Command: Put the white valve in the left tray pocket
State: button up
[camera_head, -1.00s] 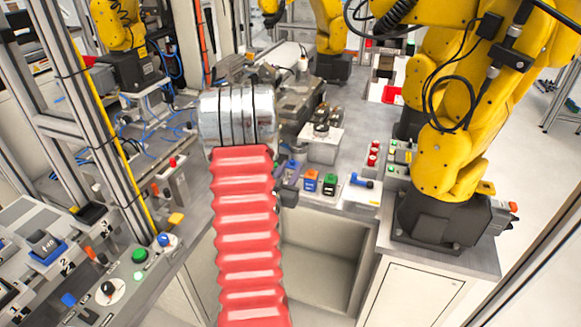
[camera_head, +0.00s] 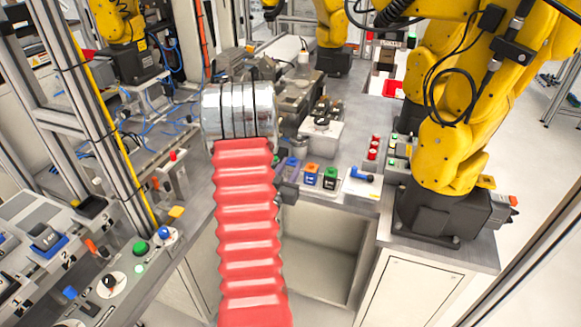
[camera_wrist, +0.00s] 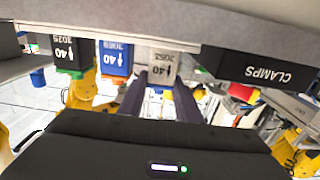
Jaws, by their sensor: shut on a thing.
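The white valve (camera_wrist: 161,68), marked 40, is between the two dark fingers of my gripper (camera_wrist: 160,98) in the wrist view. The gripper is shut on it. In the head view my gripper (camera_head: 286,192) is partly hidden behind my red arm cover, at the near edge of the bench. A blue-topped piece beside it (camera_head: 291,166) appears to be the same valve. I cannot make out the left tray pocket in either view.
A blue valve (camera_wrist: 116,57) and a dark green valve (camera_wrist: 70,54) stand beside the white one. A black CLAMPS label (camera_wrist: 267,72) is at the right. A blue-handled part (camera_head: 362,176) and a white block (camera_head: 322,144) are on the bench. A yellow arm (camera_head: 450,120) stands right.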

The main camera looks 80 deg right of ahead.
jog(key=shift+f, duration=0.3)
jog(key=o, duration=1.2)
